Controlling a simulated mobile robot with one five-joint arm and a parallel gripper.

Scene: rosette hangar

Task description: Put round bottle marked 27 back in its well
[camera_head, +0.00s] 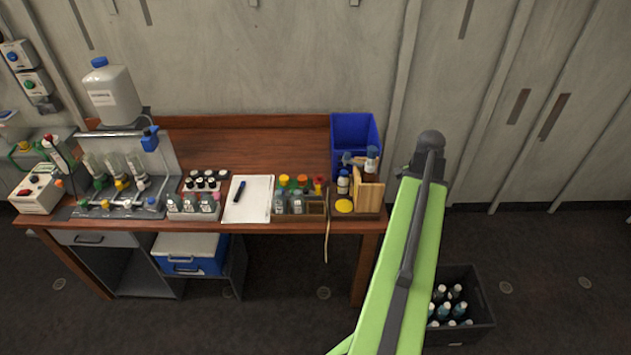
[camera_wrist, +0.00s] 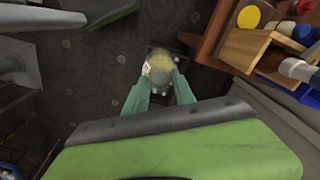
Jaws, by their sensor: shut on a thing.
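In the wrist view my gripper (camera_wrist: 160,84) is shut on a round, pale yellowish bottle (camera_wrist: 158,64). The fingers close on its near side, and a small pale patch shows at its left. No number can be read on it, so I cannot tell whether it is marked 27. It is held in front of a dark crate (camera_wrist: 184,62). In the head view my gripper and the bottle are hidden behind my green arm. A wooden rack (camera_head: 315,212) on the bench holds several bottles and has open compartments at its right. A white rack (camera_head: 193,215) holds several more bottles.
A black floor crate (camera_head: 483,300) with several bottles stands right of the bench (camera_head: 225,150). A blue bin (camera_head: 354,133) and a wooden holder (camera_head: 369,194) with bottles crowd the bench's right end. A clipboard (camera_head: 249,198) lies between the racks. The back bench top is clear.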

